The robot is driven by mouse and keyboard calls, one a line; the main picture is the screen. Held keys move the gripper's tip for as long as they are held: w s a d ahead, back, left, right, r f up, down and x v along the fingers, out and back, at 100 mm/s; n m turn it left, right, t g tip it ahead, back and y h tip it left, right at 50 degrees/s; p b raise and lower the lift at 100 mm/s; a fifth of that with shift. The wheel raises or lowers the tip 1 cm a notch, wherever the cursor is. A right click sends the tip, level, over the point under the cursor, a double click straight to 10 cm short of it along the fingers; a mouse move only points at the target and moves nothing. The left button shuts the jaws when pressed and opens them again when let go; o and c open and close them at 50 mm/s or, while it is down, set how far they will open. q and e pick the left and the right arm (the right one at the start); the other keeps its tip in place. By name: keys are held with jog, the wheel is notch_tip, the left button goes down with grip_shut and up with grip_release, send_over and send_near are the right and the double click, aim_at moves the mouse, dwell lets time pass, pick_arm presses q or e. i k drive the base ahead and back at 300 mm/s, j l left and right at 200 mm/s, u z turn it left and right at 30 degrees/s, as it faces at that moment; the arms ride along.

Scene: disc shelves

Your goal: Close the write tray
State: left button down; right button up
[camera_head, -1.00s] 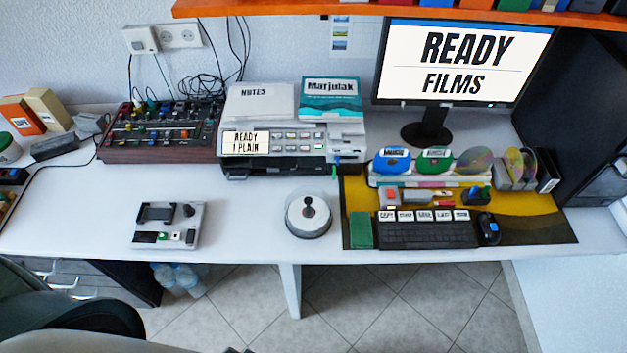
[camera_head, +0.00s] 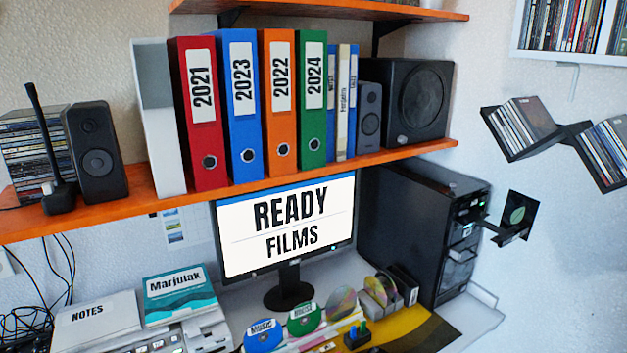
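The black computer tower (camera_head: 410,235) stands at the right end of the desk, beside the monitor. A dark tray (camera_head: 508,236) sticks out to the right from the tower's front, at about the height of its upper drive bays; I take it to be the write tray, and it is open. A black square with a green leaf picture (camera_head: 519,212) shows just above the tray's outer end; I cannot tell whether it touches the tray. No disc can be made out on the tray. Neither of my grippers is in view.
The monitor (camera_head: 286,226) reads "READY FILMS". An orange shelf (camera_head: 250,187) with binders and speakers runs above it. A black zigzag rack (camera_head: 560,140) with cases hangs on the right wall. Discs (camera_head: 342,302) stand on the desk below. Open space lies right of the tower.

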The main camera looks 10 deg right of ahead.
aim_at(485, 222)
jog(key=k+l+z, duration=0.1)
jog(key=z, duration=1.35)
